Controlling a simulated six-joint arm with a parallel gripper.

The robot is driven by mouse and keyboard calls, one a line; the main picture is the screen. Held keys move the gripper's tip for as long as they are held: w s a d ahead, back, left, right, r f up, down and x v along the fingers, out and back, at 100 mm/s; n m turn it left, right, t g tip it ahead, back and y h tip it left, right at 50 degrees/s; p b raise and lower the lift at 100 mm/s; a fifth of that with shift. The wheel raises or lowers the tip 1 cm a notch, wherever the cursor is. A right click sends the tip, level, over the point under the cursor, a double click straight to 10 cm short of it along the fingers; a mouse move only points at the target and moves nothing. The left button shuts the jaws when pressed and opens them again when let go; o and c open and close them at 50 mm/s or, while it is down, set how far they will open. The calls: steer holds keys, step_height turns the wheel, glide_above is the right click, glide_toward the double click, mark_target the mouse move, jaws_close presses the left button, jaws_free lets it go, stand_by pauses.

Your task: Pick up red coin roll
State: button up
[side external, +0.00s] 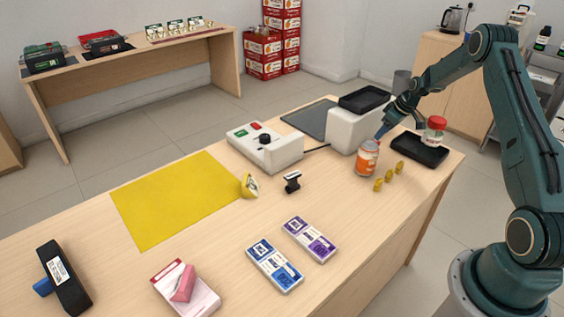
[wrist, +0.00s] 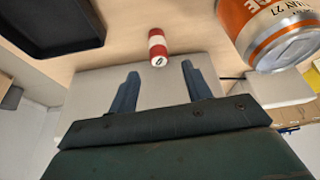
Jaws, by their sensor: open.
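The red coin roll (wrist: 158,46) shows in the wrist view as a short red and white cylinder on the wooden counter, beyond my fingertips and roughly between them. I cannot make it out in the side view, where the orange can and my gripper may hide it. My gripper (wrist: 160,76) is open and empty, its two blue fingers spread apart with a gap to the roll. In the side view my gripper (side external: 381,132) points down behind the orange can.
An orange can (side external: 367,158) stands close by; it also shows in the wrist view (wrist: 270,32). A white machine (side external: 352,130) stands behind. Small yellow pieces (side external: 389,174) lie in front.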

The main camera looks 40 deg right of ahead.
steer(key=shift+w+f, duration=0.1)
steer(key=shift+f, duration=0.2)
steer(key=shift+x, duration=2.45)
jaws_close()
step_height(320, 180, up, 20)
